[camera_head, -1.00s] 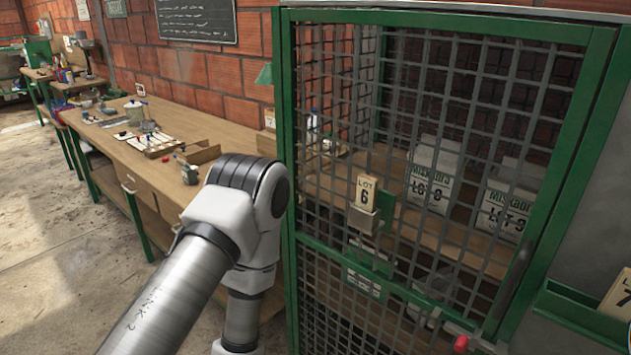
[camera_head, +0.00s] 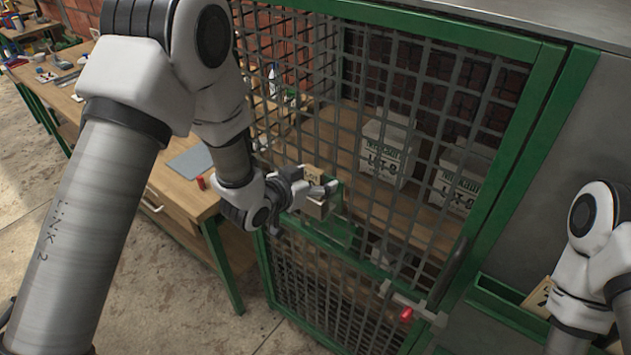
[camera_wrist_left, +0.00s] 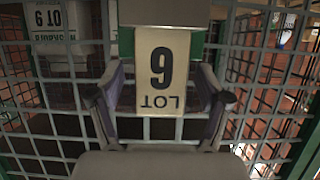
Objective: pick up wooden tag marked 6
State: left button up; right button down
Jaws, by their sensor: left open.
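The wooden tag marked LOT 6 (camera_wrist_left: 160,70) hangs at the front of the green-framed mesh door. It appears upside down in the left wrist view. In the head view only its top (camera_head: 312,173) shows, the rest being hidden behind my gripper. My left gripper (camera_head: 318,192) is at the tag, in front of the mesh. In the left wrist view its open fingers (camera_wrist_left: 160,100) stand on both sides of the tag's lower part, with a gap on each side. My right arm shows at the right edge of the head view, but its gripper is not visible.
The mesh door (camera_head: 546,92) lies close behind the tag, with a latch with a red knob (camera_head: 406,314) lower right. White LOT boxes (camera_head: 385,150) stand behind the mesh. A wooden workbench (camera_head: 180,190) is at left. A green holder (camera_head: 505,308) with another tag is at right.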

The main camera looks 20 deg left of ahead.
pick_arm(q)
jog(key=shift+s+a, duration=0.1)
jog(key=c, duration=1.2)
jog(key=shift+c, duration=0.2)
